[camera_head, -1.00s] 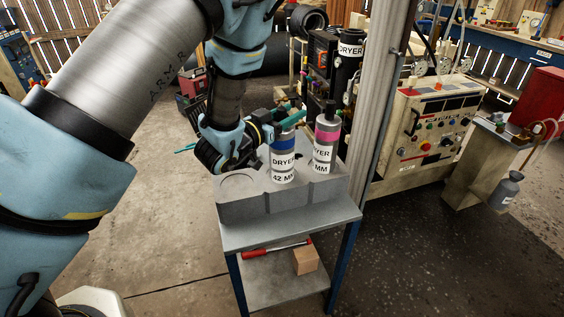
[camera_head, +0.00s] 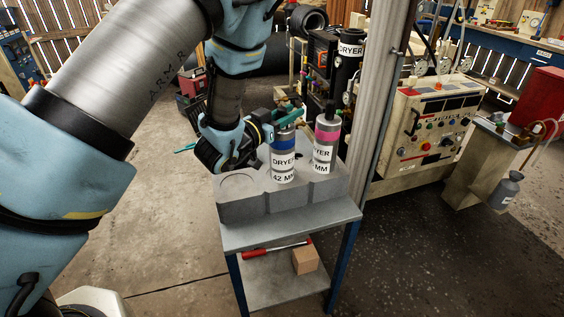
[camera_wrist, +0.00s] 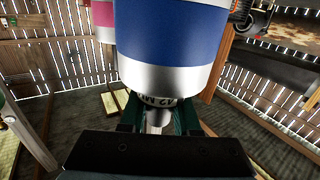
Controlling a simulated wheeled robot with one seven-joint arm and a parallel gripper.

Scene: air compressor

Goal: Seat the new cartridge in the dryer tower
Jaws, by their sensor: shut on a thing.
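The blue-banded cartridge (camera_head: 284,158), a silver cylinder labelled DRYER 42 MM, stands upright in the grey holder block (camera_head: 244,203). My gripper (camera_head: 287,117) is at its top, shut on its narrow neck. In the wrist view the cartridge's blue band (camera_wrist: 170,38) fills the upper middle, and the green fingers (camera_wrist: 160,119) stand on both sides of the neck. A pink-banded cartridge (camera_head: 325,153) stands just to the right in the same block. The black dryer tower (camera_head: 346,73), labelled DRYER, is behind, beside a grey post; its opening cannot be made out.
The block sits on a small metal cart (camera_head: 292,233). Its lower shelf holds a red-handled tool (camera_head: 277,248) and a wooden block (camera_head: 305,260). The grey post (camera_head: 384,90) rises behind the cart. A control panel (camera_head: 432,125) is at right. An empty recess is at the block's left.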

